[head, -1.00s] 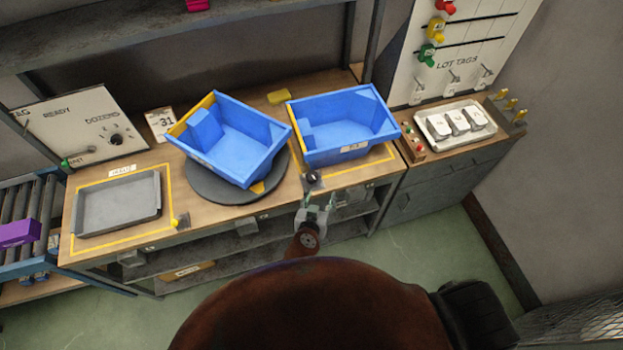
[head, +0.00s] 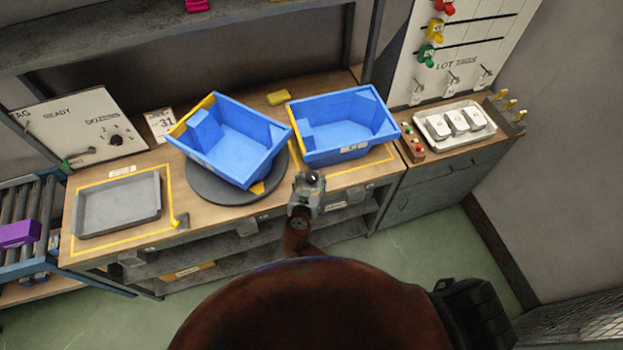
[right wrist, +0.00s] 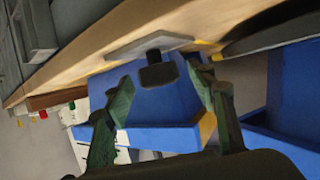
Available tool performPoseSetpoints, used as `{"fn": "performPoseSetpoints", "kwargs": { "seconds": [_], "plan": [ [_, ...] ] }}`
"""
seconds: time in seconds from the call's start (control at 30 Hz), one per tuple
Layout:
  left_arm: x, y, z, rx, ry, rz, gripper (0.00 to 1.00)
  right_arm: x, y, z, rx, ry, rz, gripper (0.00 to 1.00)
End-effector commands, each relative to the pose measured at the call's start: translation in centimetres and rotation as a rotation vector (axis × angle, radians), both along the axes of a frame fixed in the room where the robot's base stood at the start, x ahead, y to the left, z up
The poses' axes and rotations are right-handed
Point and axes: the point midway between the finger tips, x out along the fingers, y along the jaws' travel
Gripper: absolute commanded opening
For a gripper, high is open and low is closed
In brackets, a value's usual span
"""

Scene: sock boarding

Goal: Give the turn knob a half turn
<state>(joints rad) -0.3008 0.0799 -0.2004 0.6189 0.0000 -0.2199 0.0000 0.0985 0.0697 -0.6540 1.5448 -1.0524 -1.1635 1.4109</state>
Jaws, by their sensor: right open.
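The turn knob (head: 312,178) is a small black knob at the bench's front edge, just right of the round dark turntable (head: 205,190). In the right wrist view the knob (right wrist: 158,70) stands out from a grey plate (right wrist: 150,44). My right gripper (head: 309,184) is at the knob in the head view. In the right wrist view its green fingers (right wrist: 158,76) are spread, one on each side of the knob, with gaps visible. Whether either finger touches it I cannot tell. My left gripper is in neither view.
A blue bin (head: 232,140) sits tilted on the turntable. Another blue bin (head: 343,125) stands behind the knob. A grey tray (head: 118,204) lies at the bench's left. A white tray (head: 455,124) with several pale pieces is on the right cabinet.

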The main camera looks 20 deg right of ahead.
Motion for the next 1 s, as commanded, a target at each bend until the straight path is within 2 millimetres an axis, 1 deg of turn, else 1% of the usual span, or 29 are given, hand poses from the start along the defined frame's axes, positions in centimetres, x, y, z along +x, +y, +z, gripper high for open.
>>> {"fn": "performPoseSetpoints", "kwargs": {
  "seconds": [0.13,0.73,1.0],
  "plan": [
    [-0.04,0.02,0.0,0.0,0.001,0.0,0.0,-0.02,-0.01,0.0,0.0,0.0,0.0,0.51],
    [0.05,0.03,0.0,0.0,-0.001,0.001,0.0,-0.05,-0.01,0.01,0.0,0.0,0.0,0.1],
    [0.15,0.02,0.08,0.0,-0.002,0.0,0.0,-0.13,-0.09,0.0,0.0,0.0,0.026,0.09]
  ]
}}
